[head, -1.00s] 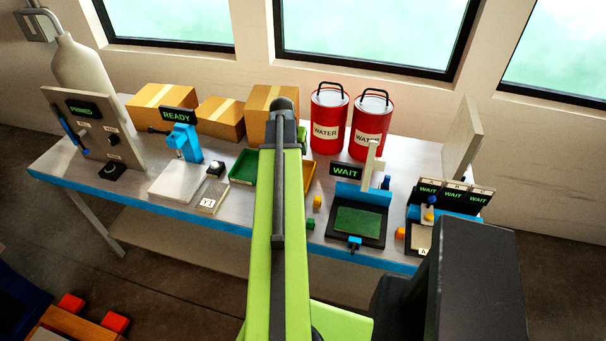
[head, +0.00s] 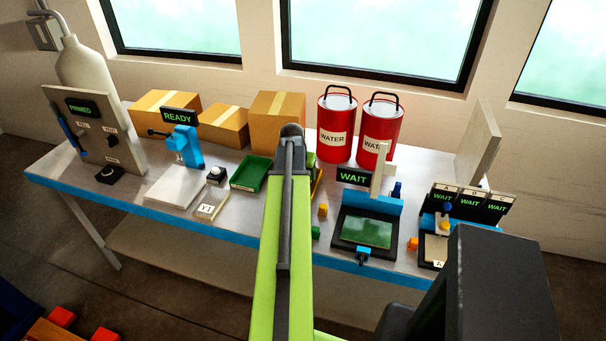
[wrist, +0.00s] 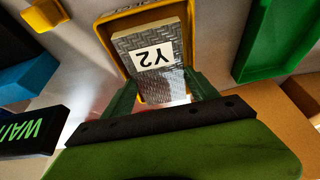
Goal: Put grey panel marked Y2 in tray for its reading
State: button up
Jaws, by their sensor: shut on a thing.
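The grey panel marked Y2 (wrist: 155,58) is a textured block with a white label, upside down in the wrist view. My gripper (wrist: 163,90) is shut on its near end, one green finger at each side. The panel is over or within the orange tray (wrist: 108,38); I cannot tell if it touches the tray floor. In the head view my arm hides the panel and most of the orange tray (head: 318,184). A green tray (head: 238,184) stands left of it and also shows in the wrist view (wrist: 257,42).
A station reading READY (head: 188,150) stands left, with a small labelled panel (head: 211,204) nearby. A WAIT station (head: 345,215) and a triple WAIT station (head: 470,203) stand right. Red water cans (head: 335,140) and cardboard boxes (head: 277,112) line the back. Small blocks (head: 323,210) lie near the tray.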

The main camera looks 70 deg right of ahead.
jog(key=shift+f+b, duration=0.55)
jog(key=shift+f, duration=0.1)
jog(key=o, duration=1.6)
jog(key=shift+r, duration=0.15)
jog(key=shift+r+p, duration=0.3)
jog(key=shift+p, duration=0.2)
jog(key=p+v, duration=1.1)
jog(key=v, duration=0.1)
jog(key=shift+r, duration=0.25)
